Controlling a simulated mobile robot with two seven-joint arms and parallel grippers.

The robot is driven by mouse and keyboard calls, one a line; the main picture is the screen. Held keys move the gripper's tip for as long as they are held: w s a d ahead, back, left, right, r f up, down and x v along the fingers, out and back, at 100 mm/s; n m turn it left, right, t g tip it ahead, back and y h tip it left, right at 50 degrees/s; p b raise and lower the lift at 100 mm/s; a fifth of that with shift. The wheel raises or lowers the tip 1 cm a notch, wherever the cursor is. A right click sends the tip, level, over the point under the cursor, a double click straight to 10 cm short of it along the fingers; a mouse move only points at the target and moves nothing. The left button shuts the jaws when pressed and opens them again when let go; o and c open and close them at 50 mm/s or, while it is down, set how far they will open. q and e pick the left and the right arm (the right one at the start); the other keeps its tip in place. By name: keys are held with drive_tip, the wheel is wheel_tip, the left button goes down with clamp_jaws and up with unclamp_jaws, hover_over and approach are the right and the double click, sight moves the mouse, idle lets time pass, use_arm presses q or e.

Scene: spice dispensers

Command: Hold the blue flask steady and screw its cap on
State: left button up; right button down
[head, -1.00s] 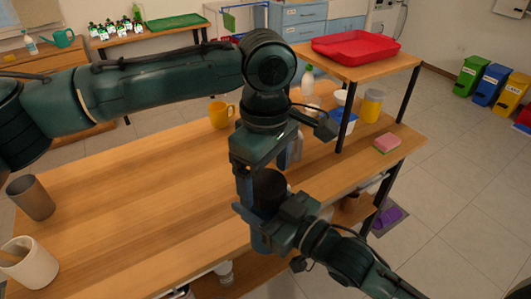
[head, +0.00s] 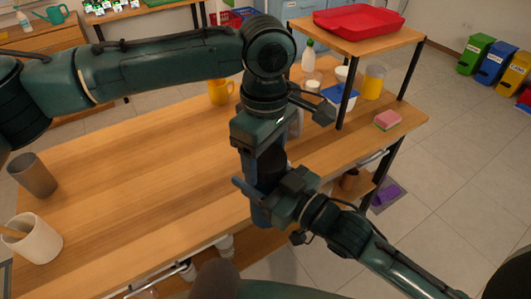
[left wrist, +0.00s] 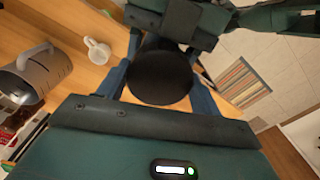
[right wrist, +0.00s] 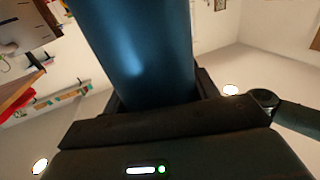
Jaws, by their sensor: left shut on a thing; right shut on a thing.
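The blue flask (right wrist: 140,50) fills the upper middle of the right wrist view as a smooth blue cylinder. My right gripper (right wrist: 155,95) is shut around its body. In the head view the flask (head: 261,212) is mostly hidden behind my grippers. A black round cap (left wrist: 160,78) sits between the fingers of my left gripper (left wrist: 162,88), which is shut on it. In the head view my left gripper (head: 258,160) points down from above, close over my right gripper (head: 278,200). Whether the cap touches the flask's neck or is turned onto its thread cannot be told.
Both grippers are over the front edge of the wooden table (head: 150,170). A yellow mug (head: 220,92), a grey cup (head: 33,175) and a white crock (head: 36,240) stand on it. A raised shelf with a red tray (head: 360,18) is at the right; a pink sponge (head: 387,118) lies near it.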

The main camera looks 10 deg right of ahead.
use_arm(q)
drive_tip(key=shift+c, duration=0.5)
drive_tip(key=m, duration=0.4)
drive_tip(key=shift+m, duration=0.3)
drive_tip(key=m, duration=0.5)
drive_tip(key=shift+m, duration=0.3)
drive_tip(key=o, duration=1.1)
drive_tip(key=shift+r, duration=2.25)
